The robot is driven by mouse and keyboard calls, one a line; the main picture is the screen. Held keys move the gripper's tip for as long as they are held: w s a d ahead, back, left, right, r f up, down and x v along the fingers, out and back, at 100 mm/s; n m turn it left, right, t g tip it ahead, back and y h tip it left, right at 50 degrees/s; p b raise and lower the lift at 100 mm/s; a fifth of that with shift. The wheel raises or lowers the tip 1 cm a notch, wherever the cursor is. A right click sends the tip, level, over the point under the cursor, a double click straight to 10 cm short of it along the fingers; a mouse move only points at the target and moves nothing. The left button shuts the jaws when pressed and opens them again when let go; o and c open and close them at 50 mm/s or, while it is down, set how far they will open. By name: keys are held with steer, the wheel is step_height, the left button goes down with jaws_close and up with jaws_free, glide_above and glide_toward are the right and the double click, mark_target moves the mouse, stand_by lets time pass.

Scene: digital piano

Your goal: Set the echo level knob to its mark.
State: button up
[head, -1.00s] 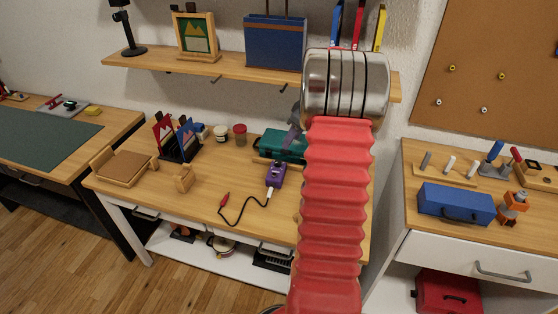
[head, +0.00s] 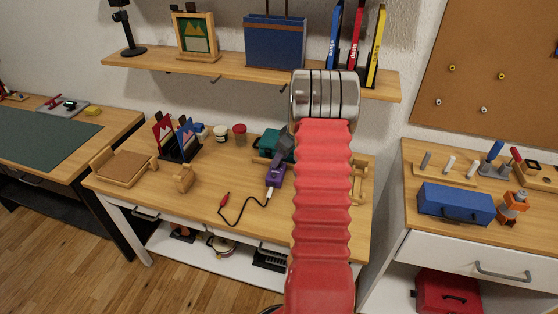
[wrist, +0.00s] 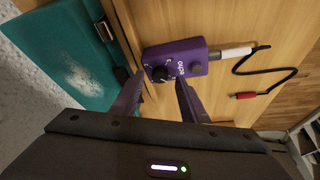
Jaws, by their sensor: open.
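The purple echo pedal (head: 275,178) lies on the wooden workbench, with a cable plugged into one end. In the wrist view the pedal (wrist: 205,54) shows the word "echo" and two dark knobs. The black knob (wrist: 160,73) with light marks around it is near my fingertips; the other knob (wrist: 195,69) is to its right. My gripper (wrist: 159,80) is open, with one finger on each side of the black knob. I cannot tell whether the fingers touch it. In the head view my gripper (head: 275,164) is at the pedal's far end. The knob's pointer is too small to read.
A black cable ends in a red plug (head: 224,200) on the bench. A teal case (wrist: 75,55) lies beside the pedal, partly hidden by my arm in the head view. Two jars (head: 239,134) and a bookend with books (head: 186,142) stand at the left.

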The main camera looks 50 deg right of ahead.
steer(key=shift+w+f, duration=0.25)
steer(key=shift+f, duration=0.4)
steer(key=shift+c, duration=0.2)
steer(key=c, duration=0.9)
steer(key=shift+a, duration=0.25)
jaws_close()
steer(key=shift+d, duration=0.2)
steer(key=shift+m, duration=0.4)
